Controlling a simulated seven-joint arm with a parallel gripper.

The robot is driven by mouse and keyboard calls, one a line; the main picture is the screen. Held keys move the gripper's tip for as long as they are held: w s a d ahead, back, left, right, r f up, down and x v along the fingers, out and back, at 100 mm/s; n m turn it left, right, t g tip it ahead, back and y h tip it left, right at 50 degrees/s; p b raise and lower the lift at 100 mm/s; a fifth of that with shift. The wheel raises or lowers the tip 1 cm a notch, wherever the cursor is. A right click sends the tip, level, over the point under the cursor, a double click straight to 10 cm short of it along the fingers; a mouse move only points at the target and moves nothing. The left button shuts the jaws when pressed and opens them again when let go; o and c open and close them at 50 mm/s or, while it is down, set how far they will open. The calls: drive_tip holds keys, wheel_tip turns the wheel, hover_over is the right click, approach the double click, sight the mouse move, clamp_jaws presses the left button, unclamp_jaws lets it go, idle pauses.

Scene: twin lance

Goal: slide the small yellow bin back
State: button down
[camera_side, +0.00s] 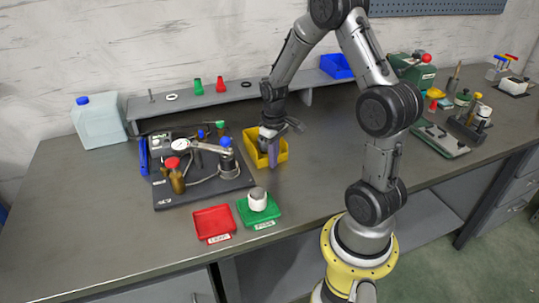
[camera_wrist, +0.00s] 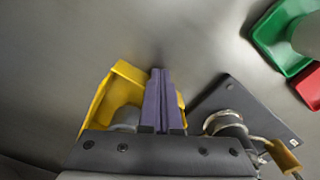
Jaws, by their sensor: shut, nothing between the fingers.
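The small yellow bin (camera_side: 280,152) stands on the bench under my arm, to the right of the black fixture board. In the wrist view the yellow bin (camera_wrist: 105,102) shows behind and to the left of my fingers, partly hidden by the gripper body. A grey round thing shows inside it. My gripper (camera_side: 272,163) points down at the bin's front side, its purple fingers shut with nothing between them. The closed fingers also show in the wrist view (camera_wrist: 156,74). I cannot tell whether they touch the bin wall.
The black board (camera_side: 200,193) with gauge and bottles is close on the left. A red tray (camera_side: 213,222) and a green tray (camera_side: 270,217) with a white cylinder stand in front. A raised grey shelf (camera_side: 225,96) runs behind. The bench right of the bin is clear.

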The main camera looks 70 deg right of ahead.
sight(266, 145)
drive_tip(key=shift+w+d, duration=0.25)
drive_tip(key=shift+d, duration=0.05)
drive_tip(key=shift+w+d, duration=0.1)
drive_tip(key=shift+w+d, duration=0.6)
drive_tip(key=shift+d, duration=0.05)
idle(0.4)
drive_tip(key=shift+w+d, duration=0.65)
drive_tip(key=shift+d, duration=0.1)
drive_tip(key=shift+w+d, duration=0.65)
drive_tip(key=shift+d, duration=0.05)
drive_tip(key=shift+w+d, duration=0.15)
drive_tip(key=shift+w+d, duration=0.55)
drive_tip(key=shift+d, duration=0.05)
